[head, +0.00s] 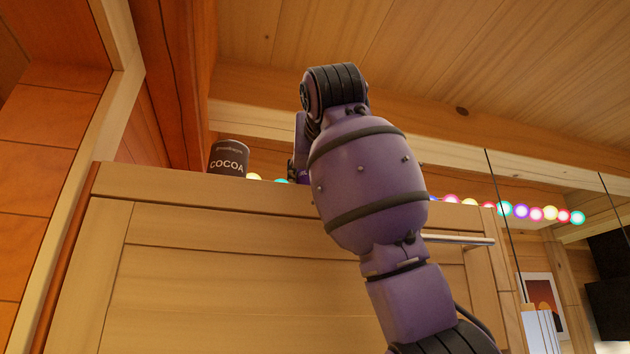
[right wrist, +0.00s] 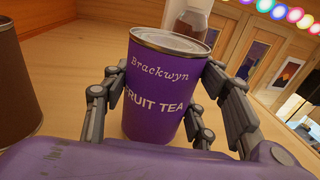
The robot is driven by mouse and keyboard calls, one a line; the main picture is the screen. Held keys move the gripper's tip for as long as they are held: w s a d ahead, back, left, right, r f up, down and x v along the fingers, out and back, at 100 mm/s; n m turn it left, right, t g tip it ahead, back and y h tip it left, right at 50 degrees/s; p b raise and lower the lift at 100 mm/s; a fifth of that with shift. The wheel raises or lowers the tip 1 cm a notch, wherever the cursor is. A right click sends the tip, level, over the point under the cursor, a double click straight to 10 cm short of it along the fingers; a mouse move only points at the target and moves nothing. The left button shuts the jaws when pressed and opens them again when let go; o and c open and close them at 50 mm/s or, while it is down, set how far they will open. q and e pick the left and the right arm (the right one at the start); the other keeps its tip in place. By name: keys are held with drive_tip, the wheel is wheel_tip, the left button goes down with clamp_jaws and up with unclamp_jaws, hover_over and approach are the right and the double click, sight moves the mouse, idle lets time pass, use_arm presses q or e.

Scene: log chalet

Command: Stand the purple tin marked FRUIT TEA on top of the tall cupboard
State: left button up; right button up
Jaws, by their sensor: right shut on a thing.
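The purple FRUIT TEA tin (right wrist: 160,75) is upright between the fingers of my right gripper (right wrist: 160,110), which is shut on it. The tin is over the wooden top of the tall cupboard (head: 225,260), which also fills the lower background in the right wrist view (right wrist: 75,70). Its base looks at or very close to that surface; I cannot tell for certain that it touches. In the head view my right arm hides nearly all of the tin and gripper. My left gripper is not in view.
A dark COCOA tin (head: 229,158) stands on the cupboard top to the left; a dark brown tin (right wrist: 15,90) shows at the wrist view's left edge. A pale container (right wrist: 187,18) stands behind the purple tin. Coloured string lights (head: 530,212) run along the back, and the ceiling is above.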

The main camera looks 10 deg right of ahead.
drive_tip(key=shift+f, duration=0.4)
drive_tip(key=shift+d, duration=0.1)
drive_tip(key=o, duration=1.3)
drive_tip(key=shift+f, duration=0.15)
drive_tip(key=shift+r, duration=0.2)
drive_tip(key=shift+s, duration=0.35)
drive_tip(key=s, duration=0.3)
drive_tip(key=s+a, duration=0.1)
drive_tip(key=s, duration=0.6)
drive_tip(key=shift+a+r, duration=0.1)
drive_tip(key=shift+a, duration=0.1)
drive_tip(key=shift+s+a, duration=0.15)
drive_tip(key=shift+s, duration=0.45)
